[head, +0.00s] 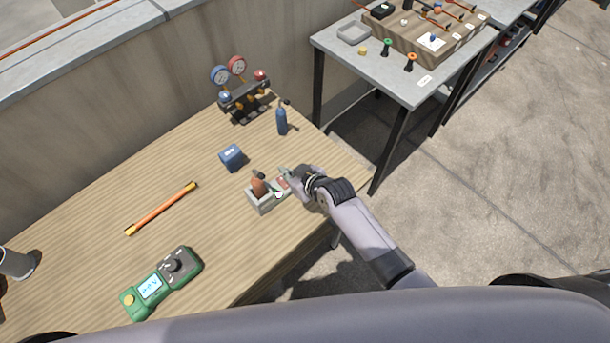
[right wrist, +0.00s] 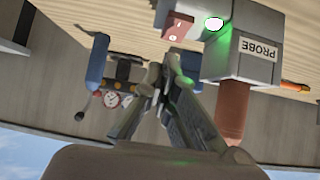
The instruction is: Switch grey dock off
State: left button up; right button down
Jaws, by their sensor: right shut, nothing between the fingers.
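The grey dock (head: 262,204) sits near the table's right edge with a brown-handled probe (head: 259,187) standing in it. In the right wrist view the dock (right wrist: 238,64) appears upside down and bears the label PROBE. Beside it are a red rocker switch (right wrist: 178,27) and a lamp (right wrist: 214,24) that glows green. My right gripper (head: 289,177) is shut and empty, right beside the switch plate. In the right wrist view its fingertips (right wrist: 167,68) are close to the rocker; I cannot tell whether they touch it. My left gripper is not in view.
A grey side table (head: 400,82) stands beyond. The table's middle is mostly clear.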

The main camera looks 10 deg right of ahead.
pick_arm(q)
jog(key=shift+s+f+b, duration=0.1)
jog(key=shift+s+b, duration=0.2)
jog(key=shift+b, duration=0.4)
pick_arm(e)
jog(key=v, duration=1.1)
jog(key=shift+w+r, duration=0.2)
jog(key=shift+r, duration=0.15)
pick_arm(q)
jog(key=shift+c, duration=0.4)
pick_arm(e)
jog(key=shift+a, duration=0.15)
